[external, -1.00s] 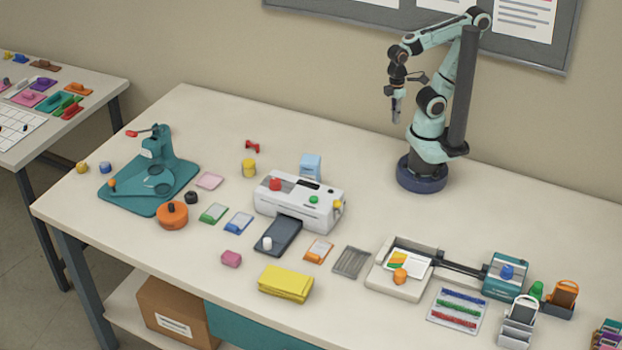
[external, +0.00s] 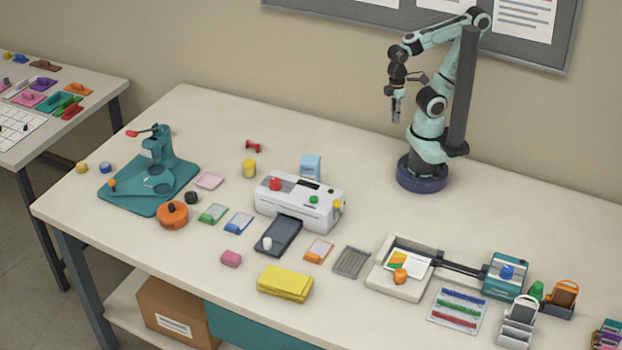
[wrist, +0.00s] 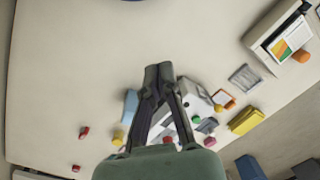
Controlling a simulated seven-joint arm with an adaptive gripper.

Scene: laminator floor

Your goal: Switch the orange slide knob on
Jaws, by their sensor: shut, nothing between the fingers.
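An orange knob (external: 400,275) sits at the front of a white tray (external: 388,288) that holds a printed card, right of the middle of the table. It also shows at the upper right of the wrist view (wrist: 300,56). A smaller orange knob (external: 112,184) is on the teal press at the left. I cannot tell from its look which one is the slide knob. My gripper (external: 396,119) is shut and empty. It hangs high above the back of the table, well away from both knobs. In the wrist view its fingertips (wrist: 158,70) are together.
A white laminator (external: 298,208) with red, green and yellow knobs stands mid-table. A dark rail (external: 445,265) joins the tray to a teal box (external: 506,275). A yellow cloth (external: 285,283) and several small items lie along the front. The table's back left is mostly clear.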

